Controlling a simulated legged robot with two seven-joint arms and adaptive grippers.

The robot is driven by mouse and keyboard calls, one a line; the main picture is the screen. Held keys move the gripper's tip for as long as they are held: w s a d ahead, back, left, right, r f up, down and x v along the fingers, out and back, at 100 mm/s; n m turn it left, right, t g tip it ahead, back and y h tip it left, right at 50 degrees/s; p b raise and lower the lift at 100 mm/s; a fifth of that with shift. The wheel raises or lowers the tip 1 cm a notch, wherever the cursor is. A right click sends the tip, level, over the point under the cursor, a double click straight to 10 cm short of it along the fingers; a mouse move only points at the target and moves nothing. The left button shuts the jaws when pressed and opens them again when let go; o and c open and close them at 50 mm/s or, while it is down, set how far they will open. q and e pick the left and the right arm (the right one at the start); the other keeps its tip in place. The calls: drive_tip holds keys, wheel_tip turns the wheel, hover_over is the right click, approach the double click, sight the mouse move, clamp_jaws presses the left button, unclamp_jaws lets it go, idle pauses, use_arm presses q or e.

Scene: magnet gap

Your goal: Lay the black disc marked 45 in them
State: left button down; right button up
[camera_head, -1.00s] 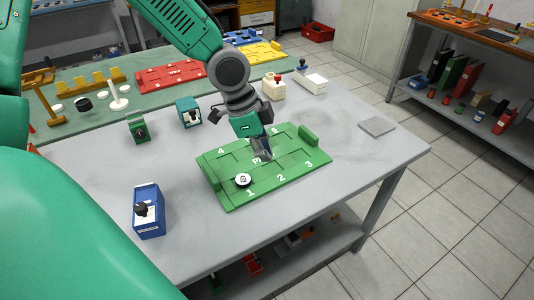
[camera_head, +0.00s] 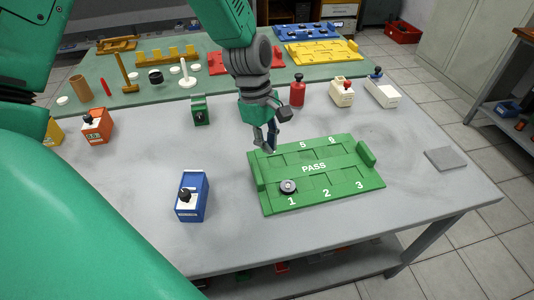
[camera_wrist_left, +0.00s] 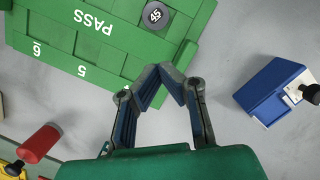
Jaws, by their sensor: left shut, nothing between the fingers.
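The black disc marked 45 (camera_head: 288,187) lies flat on the green PASS board (camera_head: 335,190), just behind the number 1. Its 45 reads clearly in the wrist view (camera_wrist_left: 154,15). The board has numbered places; 1, 2, 3, 5 and 6 show in the head view, and the place at its back left corner is partly hidden by my gripper. My left gripper (camera_head: 268,149) is shut and empty above that corner, apart from the disc. Its fingertips meet in the wrist view (camera_wrist_left: 162,71). My right gripper is not in view.
A blue box with a black knob (camera_head: 191,197) stands left of the board. Behind are a green box (camera_head: 201,110), a red cylinder (camera_head: 298,90) and two white boxes (camera_head: 342,93). A grey plate (camera_head: 446,159) lies right. The table's front is clear.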

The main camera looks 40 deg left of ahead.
sight(288, 186)
use_arm(q)
drive_tip(key=b+x, duration=0.1)
drive_tip(key=x, duration=0.8)
drive_tip(key=shift+d+f+b, duration=0.1)
drive_tip(key=shift+f+b, duration=0.2)
drive_tip(key=d+p, duration=0.1)
drive_tip(key=d, duration=0.1)
drive_tip(key=shift+d+r, duration=0.15)
drive_tip(key=shift+d, duration=0.1)
drive_tip(key=shift+d+p, duration=0.35)
drive_tip(key=shift+d, duration=0.15)
drive_tip(key=p+v, duration=0.9)
drive_tip(key=shift+r+p, duration=0.35)
